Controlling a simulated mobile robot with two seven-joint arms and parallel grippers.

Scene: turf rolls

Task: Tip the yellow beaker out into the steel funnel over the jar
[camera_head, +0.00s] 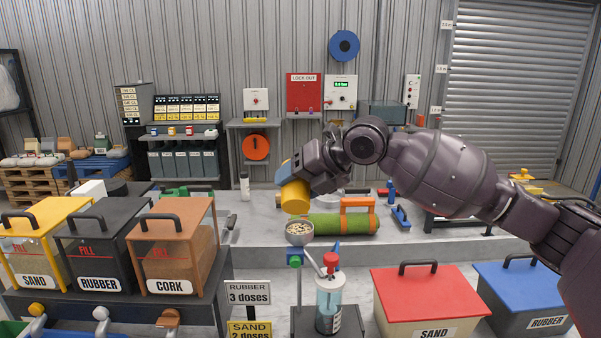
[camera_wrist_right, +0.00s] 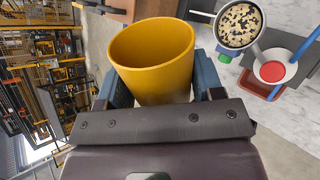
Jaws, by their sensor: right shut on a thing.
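The yellow beaker (camera_head: 295,197) is held tilted in my right gripper (camera_head: 291,172), above the steel funnel (camera_head: 299,239) and apart from it. In the right wrist view, the yellow beaker (camera_wrist_right: 155,78) sits between both fingers of my right gripper (camera_wrist_right: 163,84). Its visible inner wall is bare; its bottom is not clear. The funnel (camera_wrist_right: 258,44) holds pale grains with black bits. A clear jar (camera_head: 328,298) stands low beside the funnel stand, below a red knob (camera_head: 331,259). Whether it is directly under the funnel outlet is unclear. My left gripper is not in view.
Sand (camera_head: 37,250), rubber (camera_head: 100,245) and cork (camera_head: 178,245) bins stand at left. Red-lidded (camera_head: 430,292) and blue-lidded (camera_head: 522,287) boxes stand at right. A green roll (camera_head: 345,224) lies behind the funnel. Dose signs (camera_head: 248,292) stand left of the jar.

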